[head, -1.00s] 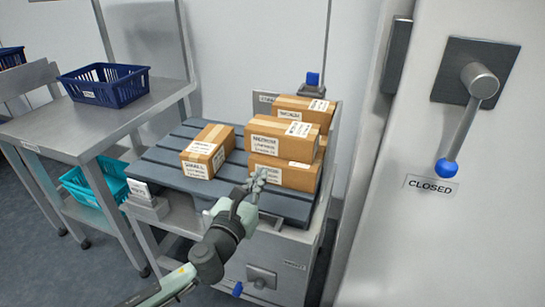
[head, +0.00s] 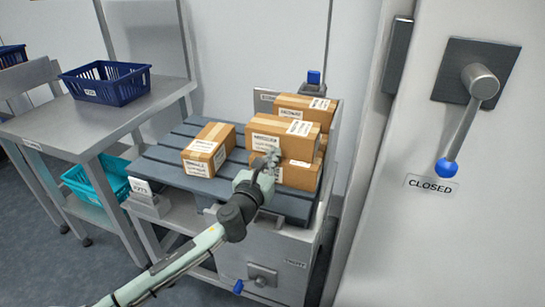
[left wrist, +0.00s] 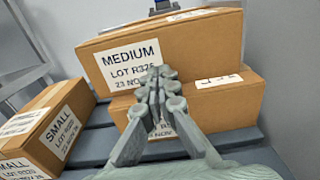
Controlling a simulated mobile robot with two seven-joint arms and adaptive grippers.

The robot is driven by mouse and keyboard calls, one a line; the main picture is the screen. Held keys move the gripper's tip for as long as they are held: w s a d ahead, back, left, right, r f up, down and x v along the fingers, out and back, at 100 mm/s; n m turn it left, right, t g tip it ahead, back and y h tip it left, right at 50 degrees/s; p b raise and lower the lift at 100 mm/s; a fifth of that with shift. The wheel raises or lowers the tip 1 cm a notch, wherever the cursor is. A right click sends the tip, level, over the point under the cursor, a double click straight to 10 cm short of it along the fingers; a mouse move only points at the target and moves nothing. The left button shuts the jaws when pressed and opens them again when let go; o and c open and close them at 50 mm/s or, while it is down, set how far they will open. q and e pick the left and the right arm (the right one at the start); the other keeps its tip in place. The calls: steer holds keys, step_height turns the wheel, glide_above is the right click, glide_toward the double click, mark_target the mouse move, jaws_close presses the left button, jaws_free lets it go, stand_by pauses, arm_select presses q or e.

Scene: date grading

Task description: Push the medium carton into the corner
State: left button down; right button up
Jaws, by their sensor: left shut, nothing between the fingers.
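The medium carton (head: 292,128) is a brown box with a white label reading MEDIUM. It lies on top of another carton (head: 298,176) on the slatted grey platform (head: 160,166). In the left wrist view the medium carton (left wrist: 185,48) fills the upper middle, with the lower carton (left wrist: 232,103) beneath it. My left gripper (head: 272,160) is shut and empty, its fingertips (left wrist: 158,76) at the lower front of the medium carton. I cannot tell whether they touch it. The gripper hides part of both labels. My right gripper is not in view.
A small carton (head: 208,150) stands to the left on the platform, with a gap to the stack. Another carton (head: 303,104) is behind the medium one. A metal upright stands behind the stack. A blue basket (head: 105,83) sits on the left table (head: 75,130). A lever door (head: 430,220) is right.

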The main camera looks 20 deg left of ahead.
arm_select(q)
steer(key=w, duration=0.7)
steer(key=shift+w+d, duration=0.1)
steer(key=shift+d, duration=0.05)
